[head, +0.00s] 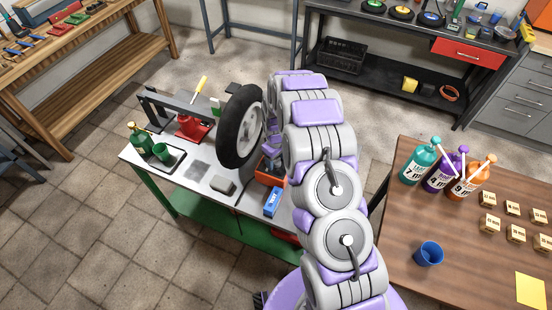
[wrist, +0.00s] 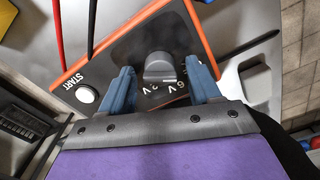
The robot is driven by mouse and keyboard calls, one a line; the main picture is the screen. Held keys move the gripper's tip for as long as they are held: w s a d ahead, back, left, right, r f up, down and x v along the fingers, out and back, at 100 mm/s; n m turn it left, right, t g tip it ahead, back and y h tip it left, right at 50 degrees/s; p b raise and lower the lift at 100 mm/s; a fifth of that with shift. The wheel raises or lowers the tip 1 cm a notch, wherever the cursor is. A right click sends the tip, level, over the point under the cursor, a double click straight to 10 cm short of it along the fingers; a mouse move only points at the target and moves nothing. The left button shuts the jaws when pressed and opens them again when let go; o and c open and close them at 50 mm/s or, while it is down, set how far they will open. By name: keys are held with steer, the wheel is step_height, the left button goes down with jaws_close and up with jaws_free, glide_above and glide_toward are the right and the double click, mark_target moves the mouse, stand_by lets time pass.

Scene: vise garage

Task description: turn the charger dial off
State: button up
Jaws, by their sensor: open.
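The charger (wrist: 125,48) has a black face with an orange rim in the wrist view. Its grey dial (wrist: 159,67) sits near the middle of the face, with white voltage marks below it, partly hidden by my fingers. A round white button (wrist: 85,94) marked START is left of the dial. My gripper (wrist: 162,86) is open, its blue fingers on either side of the dial's lower part; I cannot tell if they touch it. In the head view the charger's orange case (head: 266,172) shows on the bench, largely hidden by my arm.
A wheel with a black tyre (head: 240,126) stands on the bench just left of my arm. A blue box (head: 272,203) lies in front of the charger. Red and black cables (wrist: 59,35) run near the charger. A wooden table (head: 400,250) with bottles stands at right.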

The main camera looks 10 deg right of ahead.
mark_target(276, 160)
steer(key=shift+r, duration=0.1)
step_height(276, 160, up, 17)
steer(key=p, duration=0.2)
stand_by(0.6)
steer(key=s+r+m, duration=0.1)
steer(key=s+r, duration=0.6)
steer(key=s, duration=0.3)
steer(key=s+r+m, duration=0.2)
steer(key=s+r, duration=0.6)
steer(key=s, duration=0.2)
steer(key=s+r+m+g+b, duration=0.1)
steer(key=s+r+m, duration=0.1)
steer(key=s, duration=2)
steer(key=shift+m+g, duration=0.4)
steer(key=shift+m, duration=0.3)
